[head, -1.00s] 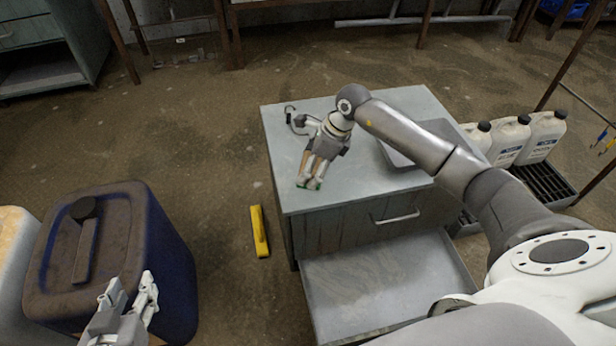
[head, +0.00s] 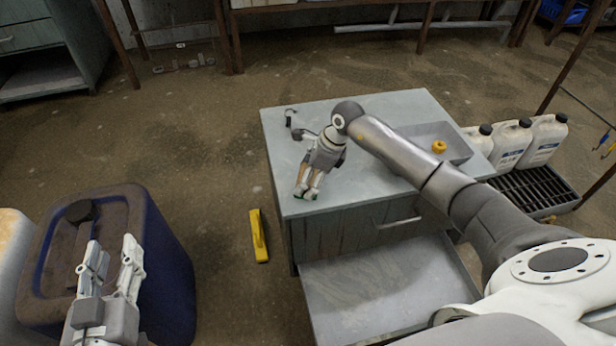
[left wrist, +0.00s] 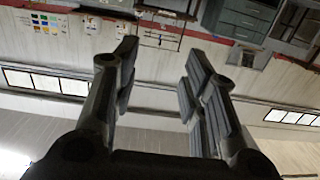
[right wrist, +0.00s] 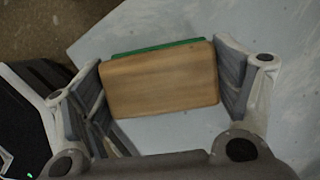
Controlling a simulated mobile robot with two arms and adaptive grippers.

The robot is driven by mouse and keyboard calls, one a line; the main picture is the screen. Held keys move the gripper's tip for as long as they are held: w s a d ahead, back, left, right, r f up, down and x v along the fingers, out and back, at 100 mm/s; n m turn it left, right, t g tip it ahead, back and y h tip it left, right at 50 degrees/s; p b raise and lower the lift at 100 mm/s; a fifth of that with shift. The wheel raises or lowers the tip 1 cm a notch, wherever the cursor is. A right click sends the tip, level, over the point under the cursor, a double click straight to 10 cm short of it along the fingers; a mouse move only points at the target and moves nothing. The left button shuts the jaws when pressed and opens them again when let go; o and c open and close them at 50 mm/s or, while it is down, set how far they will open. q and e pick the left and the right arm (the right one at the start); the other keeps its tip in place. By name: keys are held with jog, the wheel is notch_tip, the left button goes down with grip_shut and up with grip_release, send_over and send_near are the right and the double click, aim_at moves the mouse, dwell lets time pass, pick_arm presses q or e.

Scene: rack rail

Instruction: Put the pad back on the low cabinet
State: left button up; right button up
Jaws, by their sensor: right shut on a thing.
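The pad is a wooden block with a green layer along one long edge; it fills the space between my right gripper's fingers in the right wrist view (right wrist: 160,82). My right gripper (right wrist: 168,85) is shut on it. In the head view, my right gripper (head: 308,188) points down at the front left part of the low cabinet's pale top (head: 385,108). A green edge shows at its fingertips there. I cannot tell whether the pad touches the top. My left gripper (head: 111,250) is open and empty, near the blue drum; its spread fingers show in the left wrist view (left wrist: 160,85).
A grey tray (head: 408,132) with a yellow-orange round thing (head: 439,147) sits on the cabinet top. A dark hooked thing (head: 291,120) stands at its left edge. The lower drawer (head: 375,290) is open. A yellow tool (head: 258,235) lies on the floor beside the blue drum (head: 165,270).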

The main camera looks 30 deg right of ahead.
pick_arm(q)
jog(key=shift+r, duration=0.1)
pick_arm(e)
jog(key=shift+f, duration=0.1)
jog(key=o, duration=0.8)
pick_arm(q)
jog(key=shift+r, duration=0.25)
